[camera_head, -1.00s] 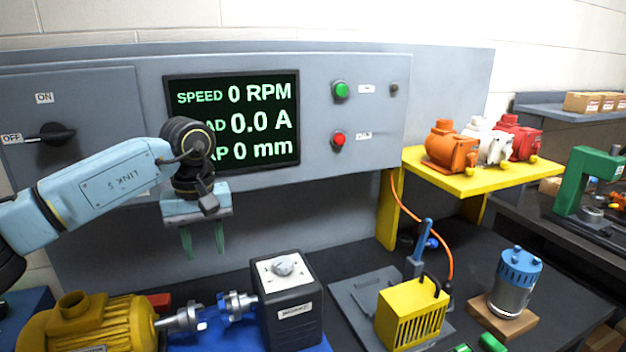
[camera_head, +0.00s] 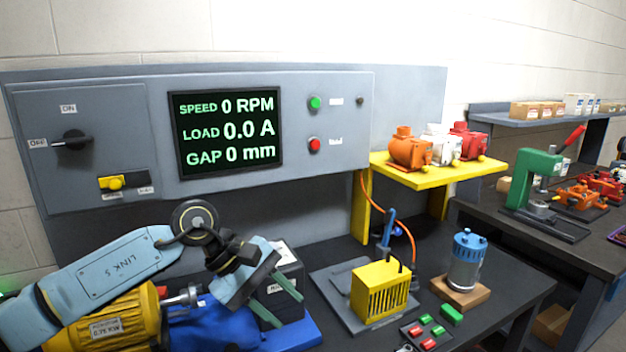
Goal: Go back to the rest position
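My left gripper (camera_head: 278,302) is in the lower left of the head view, in front of the dark grey box (camera_head: 287,262) on the blue base. Its two thin green fingers are spread apart with nothing between them. My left arm comes in from the left, across the yellow motor (camera_head: 115,322), and hides part of it and the shaft coupling. My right gripper is not in the view.
A control panel (camera_head: 330,100) with a screen stands behind. To the right are a yellow slotted block (camera_head: 380,292), a blue-topped silver motor (camera_head: 467,262) on a wooden block, and a yellow shelf (camera_head: 430,176) with three motors. A green press (camera_head: 532,178) stands on the right bench.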

